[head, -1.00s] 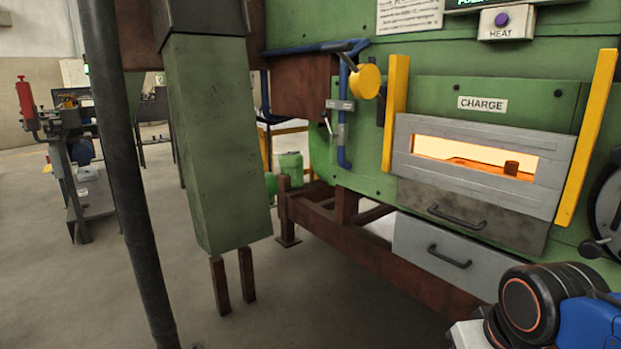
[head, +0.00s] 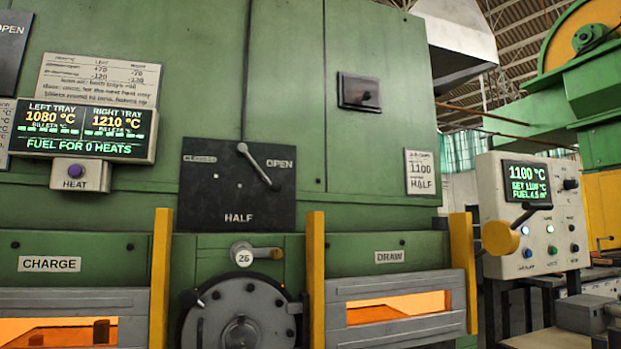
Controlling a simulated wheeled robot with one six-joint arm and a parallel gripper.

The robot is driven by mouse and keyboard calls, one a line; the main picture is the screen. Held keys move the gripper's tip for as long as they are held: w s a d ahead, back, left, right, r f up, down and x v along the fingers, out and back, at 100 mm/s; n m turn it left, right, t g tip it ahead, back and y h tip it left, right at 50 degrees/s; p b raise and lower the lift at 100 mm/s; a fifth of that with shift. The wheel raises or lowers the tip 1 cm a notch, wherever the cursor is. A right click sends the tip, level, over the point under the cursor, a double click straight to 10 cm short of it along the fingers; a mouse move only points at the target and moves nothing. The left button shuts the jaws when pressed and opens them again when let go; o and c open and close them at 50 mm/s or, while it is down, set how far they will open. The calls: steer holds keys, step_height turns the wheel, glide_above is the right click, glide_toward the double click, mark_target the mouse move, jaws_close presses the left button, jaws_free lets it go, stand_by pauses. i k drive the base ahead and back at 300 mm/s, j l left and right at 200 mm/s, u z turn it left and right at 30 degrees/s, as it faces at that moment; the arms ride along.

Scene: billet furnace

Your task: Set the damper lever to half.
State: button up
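The damper lever (head: 258,166) is mounted on a black plate (head: 205,205) on the green furnace front, in the middle of the head view. Its light round end is at the plate's top middle, and its dark grip end points down and to the right. The grip lies below the OPEN label (head: 280,163) and to the upper right of the HALF label (head: 238,217). A third label at the plate's upper left is too small to read. My gripper is not in view, and nothing touches the lever.
Below the plate are a numbered dial with a short handle (head: 256,254) and a grey round hatch (head: 240,318). Yellow posts (head: 316,280) flank the CHARGE and DRAW doors. A display (head: 85,131) hangs left; a control panel (head: 532,215) and yellow knob (head: 500,238) are right.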

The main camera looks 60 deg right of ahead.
mark_target(277, 186)
steer(key=z, duration=1.15)
